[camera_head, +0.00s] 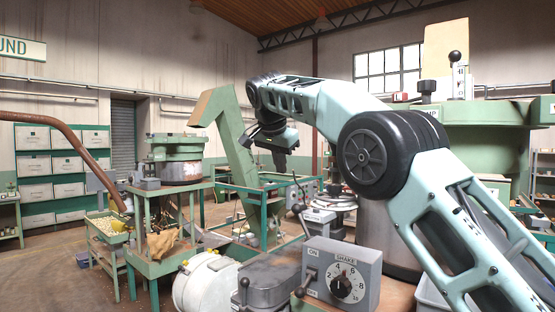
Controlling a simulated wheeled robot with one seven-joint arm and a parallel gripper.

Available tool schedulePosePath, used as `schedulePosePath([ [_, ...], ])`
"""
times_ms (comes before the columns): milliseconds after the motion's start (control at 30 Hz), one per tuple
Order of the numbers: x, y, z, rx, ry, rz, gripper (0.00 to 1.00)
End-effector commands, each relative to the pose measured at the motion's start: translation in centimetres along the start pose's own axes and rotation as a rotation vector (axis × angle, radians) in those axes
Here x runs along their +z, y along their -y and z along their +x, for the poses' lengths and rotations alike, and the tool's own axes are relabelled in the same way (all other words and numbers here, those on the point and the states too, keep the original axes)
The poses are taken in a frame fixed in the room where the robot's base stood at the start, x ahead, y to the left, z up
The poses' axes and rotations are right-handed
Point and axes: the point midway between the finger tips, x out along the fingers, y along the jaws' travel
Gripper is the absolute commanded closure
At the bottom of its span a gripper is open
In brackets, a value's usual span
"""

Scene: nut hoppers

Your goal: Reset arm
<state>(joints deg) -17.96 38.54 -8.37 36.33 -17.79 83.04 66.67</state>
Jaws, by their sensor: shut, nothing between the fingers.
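My arm reaches in from the lower right, arches up past the middle and bends down at its far end. My gripper (280,162) hangs from it, pointing down, and looks small and dark at this distance. Its fingers are together with nothing seen between them. It hangs in the air in front of the green elevator chute (232,135), apart from the things below it.
A grey control box (341,275) with a dial marked SHAKE stands at the front, with a lever on its left. Left of it are a white drum (206,283) and a green workbench (165,260). A large green machine (490,130) fills the right. Open floor shows at lower left.

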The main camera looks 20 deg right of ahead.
Motion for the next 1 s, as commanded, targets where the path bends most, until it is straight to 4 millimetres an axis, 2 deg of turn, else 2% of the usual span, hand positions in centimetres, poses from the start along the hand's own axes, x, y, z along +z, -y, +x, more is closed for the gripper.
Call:
schedulePosePath([
  [200, 0.1, 0.7, -0.9, 0.0, 0.001, -0.001, 1.0],
  [533, 0.2, 0.7, -0.9, 0.0, 0.001, -0.001, 1.0],
  [667, 1.2, 0.5, -0.3, -0.005, 0.026, -0.039, 1.0],
  [767, 3.8, 0.0, 0.8, -0.018, 0.079, -0.13, 1.0],
  [867, 8.0, -1.0, 2.2, -0.046, 0.158, -0.269, 1.0],
  [1000, 15.1, -3.3, 3.7, -0.101, 0.267, -0.484, 1.0],
])
